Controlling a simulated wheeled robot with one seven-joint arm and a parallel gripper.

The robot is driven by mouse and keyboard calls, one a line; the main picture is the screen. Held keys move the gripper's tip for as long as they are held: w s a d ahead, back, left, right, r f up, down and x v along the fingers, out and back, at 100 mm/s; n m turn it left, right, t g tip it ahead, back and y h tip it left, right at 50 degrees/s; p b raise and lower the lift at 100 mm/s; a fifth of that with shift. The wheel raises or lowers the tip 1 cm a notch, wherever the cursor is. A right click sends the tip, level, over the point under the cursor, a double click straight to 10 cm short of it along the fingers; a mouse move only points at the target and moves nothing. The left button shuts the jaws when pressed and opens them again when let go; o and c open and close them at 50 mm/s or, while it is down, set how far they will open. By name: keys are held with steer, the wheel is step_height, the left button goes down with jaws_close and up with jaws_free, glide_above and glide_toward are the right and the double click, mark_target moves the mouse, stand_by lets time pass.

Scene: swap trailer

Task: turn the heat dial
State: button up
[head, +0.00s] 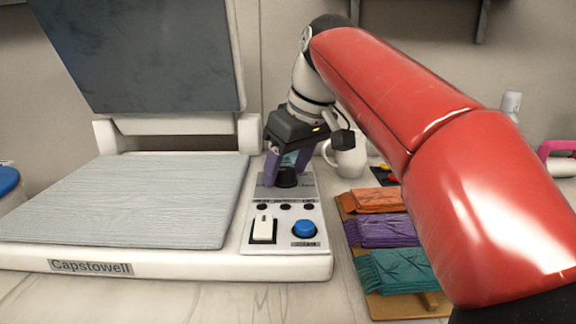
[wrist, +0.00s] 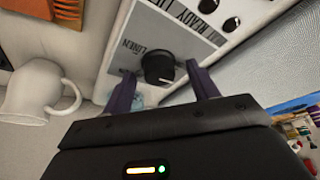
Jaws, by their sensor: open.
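The heat dial (head: 287,178) is a black knob on the control panel of a white heat press. In the wrist view the dial (wrist: 158,67) has a light pointer line and stands by the printed word LINEN. My gripper (head: 285,172) points down over the panel with its purple fingers on either side of the dial. In the wrist view my gripper (wrist: 163,82) is open, with the dial between the fingertips and gaps visible at both sides. Whether a finger touches the dial cannot be told.
The panel also has a white rocker switch (head: 263,228), a blue button (head: 305,229) and small black indicators. The press lid (head: 145,50) stands raised over its grey bed (head: 130,200). A white mug (head: 348,158) and folded cloths (head: 385,232) on a board are to the right.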

steer(key=c, duration=1)
steer(key=shift+m, duration=0.3)
steer(key=shift+r+m+h+p, duration=0.1)
steer(key=shift+m+h+p, duration=0.25)
steer(key=shift+m, duration=0.15)
steer(key=m+t+h, duration=0.1)
steer(key=m, duration=0.2)
steer(key=shift+s+a, duration=0.1)
steer(key=shift+a, duration=0.05)
steer(key=m+h, duration=0.1)
steer(key=m, duration=0.2)
steer(key=m+h, duration=0.1)
steer(key=m, duration=0.3)
steer(key=shift+a+h, duration=0.15)
steer(key=shift+h, duration=0.2)
steer(key=o, duration=1)
